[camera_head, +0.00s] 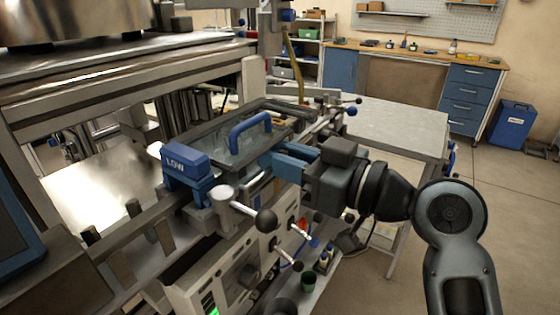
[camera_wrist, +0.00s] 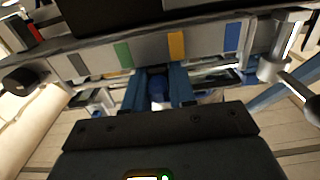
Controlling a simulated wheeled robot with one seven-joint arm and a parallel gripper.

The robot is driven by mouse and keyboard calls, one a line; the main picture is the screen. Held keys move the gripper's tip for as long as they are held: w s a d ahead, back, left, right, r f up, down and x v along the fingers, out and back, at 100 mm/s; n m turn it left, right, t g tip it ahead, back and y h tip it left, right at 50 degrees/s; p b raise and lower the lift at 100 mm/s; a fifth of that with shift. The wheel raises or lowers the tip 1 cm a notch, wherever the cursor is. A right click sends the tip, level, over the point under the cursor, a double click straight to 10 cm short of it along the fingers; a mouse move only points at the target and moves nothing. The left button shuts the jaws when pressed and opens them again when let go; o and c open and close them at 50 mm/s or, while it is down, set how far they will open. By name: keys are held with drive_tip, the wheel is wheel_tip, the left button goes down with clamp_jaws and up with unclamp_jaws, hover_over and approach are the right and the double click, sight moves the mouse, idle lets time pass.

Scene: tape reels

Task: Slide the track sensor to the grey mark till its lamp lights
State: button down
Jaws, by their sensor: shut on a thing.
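My gripper (camera_head: 280,161) reaches in from the right with blue fingers at the machine's front rail. In the wrist view its fingers (camera_wrist: 159,86) are shut on a small blue piece with a pale spot (camera_wrist: 158,91), which I take for the track sensor. In the head view the fingers and machine parts mostly hide this piece. Behind it in the wrist view runs a grey strip with green (camera_wrist: 123,54), orange (camera_wrist: 176,46) and blue (camera_wrist: 232,36) marks. No lamp can be made out on the held piece.
A blue block marked LOW (camera_head: 186,162) stands left of my gripper. A clear cover with a blue handle (camera_head: 250,130) is behind. Ball-ended levers (camera_head: 265,219) stick out in front, below my gripper. A grey table (camera_head: 395,123) stands to the right.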

drive_tip(key=shift+w+d+b, duration=0.55)
drive_tip(key=shift+w+d, duration=0.4)
drive_tip(key=shift+w, duration=0.3)
drive_tip(key=c, duration=1.1)
unclamp_jaws()
drive_tip(key=shift+b+v, duration=0.75)
drive_tip(key=shift+v, duration=3.1)
